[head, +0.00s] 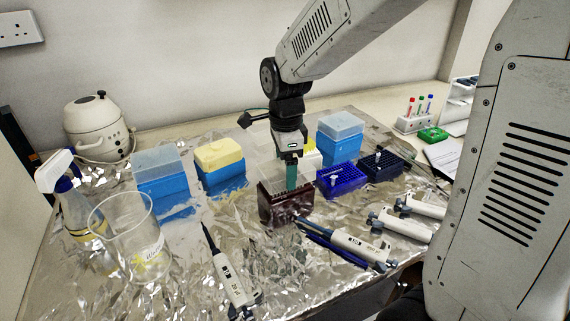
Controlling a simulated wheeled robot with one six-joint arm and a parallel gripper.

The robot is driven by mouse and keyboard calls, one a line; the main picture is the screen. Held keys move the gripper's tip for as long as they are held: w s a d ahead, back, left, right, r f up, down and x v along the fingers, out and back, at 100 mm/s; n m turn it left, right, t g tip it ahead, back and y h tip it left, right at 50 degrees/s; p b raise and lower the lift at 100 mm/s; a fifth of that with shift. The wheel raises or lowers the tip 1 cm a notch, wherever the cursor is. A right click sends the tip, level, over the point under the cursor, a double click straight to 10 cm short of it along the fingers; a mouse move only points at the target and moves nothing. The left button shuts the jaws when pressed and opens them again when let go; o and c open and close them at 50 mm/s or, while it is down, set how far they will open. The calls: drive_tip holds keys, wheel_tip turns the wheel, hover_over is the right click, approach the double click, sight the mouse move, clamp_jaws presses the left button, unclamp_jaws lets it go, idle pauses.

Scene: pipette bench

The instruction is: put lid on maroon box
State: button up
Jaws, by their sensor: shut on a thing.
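The maroon box (285,211) stands on the foil-covered bench near the middle of the head view. A clear, see-through lid (268,174) is at the maroon box's top, around and behind my gripper's fingers. My gripper (291,185) points straight down over the box, with its teal fingers shut on the lid. The fingers hide part of the lid and of the box's top. I cannot tell whether the lid touches the box's rim.
Blue boxes with clear (161,177) and yellow (220,164) lids stand left. A tall blue box (340,138) and dark blue racks (339,179) stand close right. Pipettes (358,248) lie in front and right. A glass beaker (127,238) stands front left.

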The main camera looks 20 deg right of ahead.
drive_tip(key=shift+f, duration=0.15)
drive_tip(key=shift+f, duration=0.6)
drive_tip(key=shift+f, duration=0.15)
drive_tip(key=shift+f, duration=0.35)
idle(0.6)
drive_tip(key=o, duration=0.9)
drive_tip(key=shift+o, duration=0.2)
